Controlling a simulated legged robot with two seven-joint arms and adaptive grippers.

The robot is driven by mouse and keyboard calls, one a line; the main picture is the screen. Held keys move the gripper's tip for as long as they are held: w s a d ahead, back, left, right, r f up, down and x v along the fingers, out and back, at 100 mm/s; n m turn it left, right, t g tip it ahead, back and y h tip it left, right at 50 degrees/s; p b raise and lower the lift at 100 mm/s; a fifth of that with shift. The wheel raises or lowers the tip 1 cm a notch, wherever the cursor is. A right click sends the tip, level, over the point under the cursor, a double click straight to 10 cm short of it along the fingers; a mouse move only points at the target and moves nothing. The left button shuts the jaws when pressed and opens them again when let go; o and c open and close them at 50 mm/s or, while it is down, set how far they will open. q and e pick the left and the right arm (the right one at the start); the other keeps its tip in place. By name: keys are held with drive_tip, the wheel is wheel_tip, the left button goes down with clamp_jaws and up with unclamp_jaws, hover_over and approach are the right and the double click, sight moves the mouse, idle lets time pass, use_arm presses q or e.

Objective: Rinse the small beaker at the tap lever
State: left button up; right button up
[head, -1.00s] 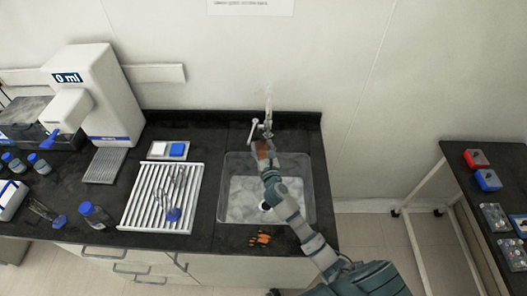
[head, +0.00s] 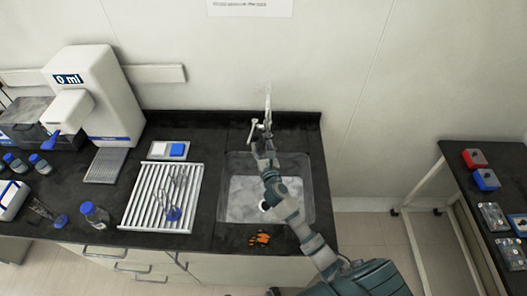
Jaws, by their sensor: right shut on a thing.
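The tap (head: 268,108) stands at the back of the sink, with its small lever (head: 254,129) at its left side. My right gripper (head: 262,146) is at the sink's back edge, just below and in front of the tap and lever. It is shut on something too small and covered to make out. I cannot pick out the small beaker with certainty; clear glassware (head: 178,187) stands on the white drying rack (head: 140,213). My left gripper is not in view.
My right arm crosses the sink (head: 236,212) from the lower right. An orange item (head: 260,238) lies on the counter before it. A white dispenser (head: 98,92) and blue-capped bottles (head: 95,214) stand left. A side table (head: 462,198) is at right.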

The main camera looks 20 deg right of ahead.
drive_tip(key=shift+a, duration=0.1)
drive_tip(key=shift+s+a+p, duration=0.25)
drive_tip(key=shift+s+a, duration=0.1)
drive_tip(key=shift+s, duration=0.25)
drive_tip(key=shift+s+a+p, duration=0.2)
drive_tip(key=shift+s+a, duration=0.1)
drive_tip(key=shift+s, duration=0.3)
drive_tip(key=shift+s+a+p, duration=0.1)
drive_tip(key=shift+s+a, duration=0.35)
drive_tip(key=shift+s, duration=0.3)
drive_tip(key=shift+s+a+p, duration=0.15)
drive_tip(key=shift+s+a, duration=0.25)
drive_tip(key=shift+s, duration=0.35)
drive_tip(key=shift+s+a+p, duration=0.1)
drive_tip(key=shift+s+a, duration=0.35)
drive_tip(key=shift+s, duration=0.3)
drive_tip(key=shift+r, duration=0.1)
drive_tip(key=s+a+r+p, duration=0.2)
drive_tip(key=s+r+p, duration=0.2)
drive_tip(key=shift+s+a, duration=0.15)
drive_tip(key=shift+a, duration=0.15)
drive_tip(key=shift+f, duration=0.1)
